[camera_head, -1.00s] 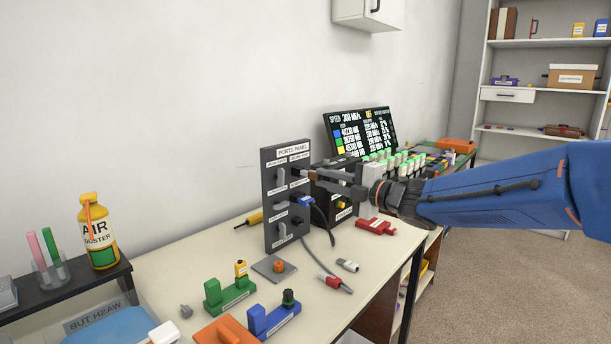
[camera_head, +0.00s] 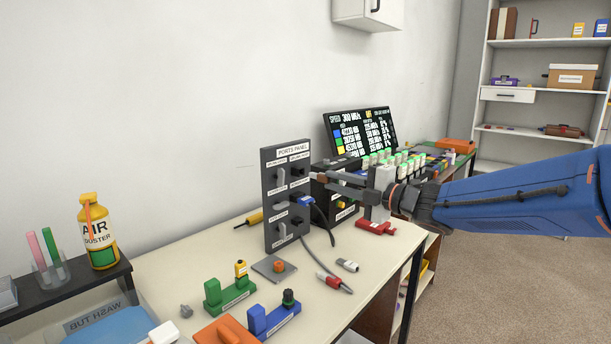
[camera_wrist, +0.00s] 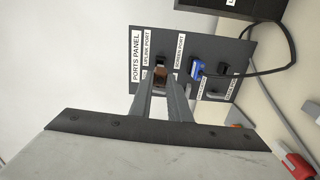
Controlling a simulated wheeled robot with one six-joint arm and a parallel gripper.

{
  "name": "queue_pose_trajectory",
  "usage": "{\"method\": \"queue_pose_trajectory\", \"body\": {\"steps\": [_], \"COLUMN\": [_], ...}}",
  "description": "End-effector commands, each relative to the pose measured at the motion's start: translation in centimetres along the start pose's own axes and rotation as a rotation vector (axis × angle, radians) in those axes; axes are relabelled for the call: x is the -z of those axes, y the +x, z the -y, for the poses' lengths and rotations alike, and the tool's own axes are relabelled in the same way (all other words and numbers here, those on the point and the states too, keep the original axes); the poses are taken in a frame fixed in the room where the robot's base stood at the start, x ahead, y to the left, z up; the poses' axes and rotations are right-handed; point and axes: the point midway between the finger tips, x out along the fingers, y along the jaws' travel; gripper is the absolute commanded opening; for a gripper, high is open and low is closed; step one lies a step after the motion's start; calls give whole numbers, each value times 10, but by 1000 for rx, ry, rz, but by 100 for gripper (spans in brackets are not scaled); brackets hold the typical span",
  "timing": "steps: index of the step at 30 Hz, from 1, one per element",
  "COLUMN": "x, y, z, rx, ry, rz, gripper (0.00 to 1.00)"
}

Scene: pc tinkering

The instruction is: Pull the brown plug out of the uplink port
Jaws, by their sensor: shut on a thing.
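The dark ports panel (camera_head: 270,215) stands upright on the table. In the wrist view, the panel (camera_wrist: 200,45) shows the uplink port label and a dark socket, the uplink port (camera_wrist: 160,61), just beyond my fingertips. My gripper (camera_head: 318,178) is shut on the brown plug (camera_wrist: 159,78), which is mostly hidden between the fingers. In the head view, a small pale tip sticks out of the fingers toward the panel, with a narrow gap to the panel face. A blue plug (camera_wrist: 196,69) with a black cable sits in another port.
A monitor (camera_head: 362,132) and a black box with green-topped parts stand behind my gripper. Green (camera_head: 230,295) and blue (camera_head: 272,318) holders, a red-ended cable (camera_head: 334,282) and a red part (camera_head: 375,227) lie on the table. The air right of the panel's front is partly free.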

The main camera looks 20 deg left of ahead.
Motion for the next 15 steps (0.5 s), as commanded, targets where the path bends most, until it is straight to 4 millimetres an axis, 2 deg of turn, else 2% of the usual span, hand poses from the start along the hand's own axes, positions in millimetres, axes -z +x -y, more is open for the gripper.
{"method": "queue_pose_trajectory", "body": {"steps": [15], "x": [1], "y": [-36], "z": [-18], "rx": [-2], "ry": [-1], "rz": [0], "gripper": [0]}}
